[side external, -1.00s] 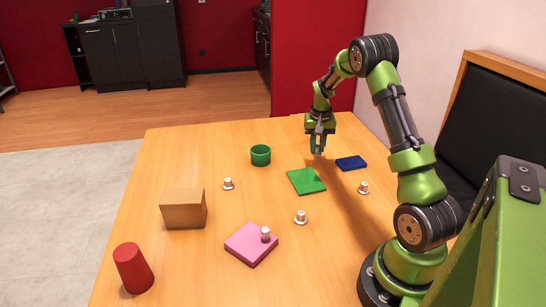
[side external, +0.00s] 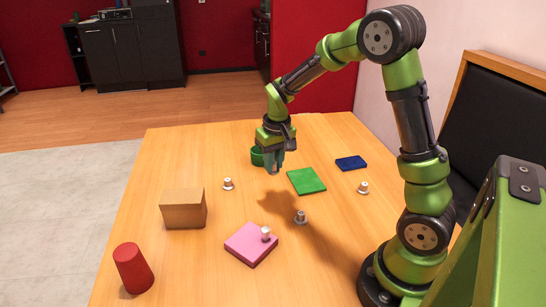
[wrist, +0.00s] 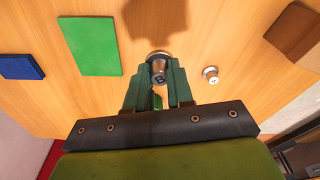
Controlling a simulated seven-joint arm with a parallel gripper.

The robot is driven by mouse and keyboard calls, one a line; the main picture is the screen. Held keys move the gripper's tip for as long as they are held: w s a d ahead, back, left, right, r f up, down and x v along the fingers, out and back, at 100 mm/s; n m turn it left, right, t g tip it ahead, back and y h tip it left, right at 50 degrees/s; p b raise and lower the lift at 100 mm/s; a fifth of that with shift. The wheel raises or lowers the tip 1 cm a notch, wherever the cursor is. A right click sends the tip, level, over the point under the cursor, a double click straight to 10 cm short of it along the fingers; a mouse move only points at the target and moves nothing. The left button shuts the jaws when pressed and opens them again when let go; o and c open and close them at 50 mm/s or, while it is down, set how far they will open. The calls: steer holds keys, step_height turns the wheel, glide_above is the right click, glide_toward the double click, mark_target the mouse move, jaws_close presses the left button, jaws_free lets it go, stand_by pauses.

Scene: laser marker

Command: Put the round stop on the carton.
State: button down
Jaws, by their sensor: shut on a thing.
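The carton (side external: 183,209) is a plain brown box on the left of the table; its edge also shows at the upper right of the wrist view (wrist: 296,34). My gripper (side external: 274,169) is above the table, right of the carton and in front of the green cup. In the wrist view my gripper (wrist: 158,82) is shut on a round stop (wrist: 158,68), a small metal piece with a dark mark on its post and a wide round rim. In the side view the fingers hide the held stop.
Similar small metal pieces stand at the table's left (side external: 228,184), middle (side external: 301,218) and right (side external: 363,188). Another (side external: 265,234) is on the pink block (side external: 247,247). A green cup (side external: 256,157), green plate (side external: 311,183), blue plate (side external: 351,163) and red cylinder (side external: 133,269) also stand around.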

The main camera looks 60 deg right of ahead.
steer(key=s+a+r+n+y, duration=0.1)
steer(key=a+r+n, duration=0.1)
steer(key=a+n, duration=0.5)
steer(key=s+a+r+n, duration=0.1)
steer(key=a+r+n, duration=0.25)
steer(key=a, duration=0.75)
glide_above(181, 196)
step_height(181, 196, down, 2)
steer(key=shift+s+d+f, duration=0.15)
steer(key=shift+f, duration=1.75)
steer(key=shift+f, duration=0.1)
steer(key=c, duration=1)
jaws_free()
steer(key=shift+f, duration=0.1)
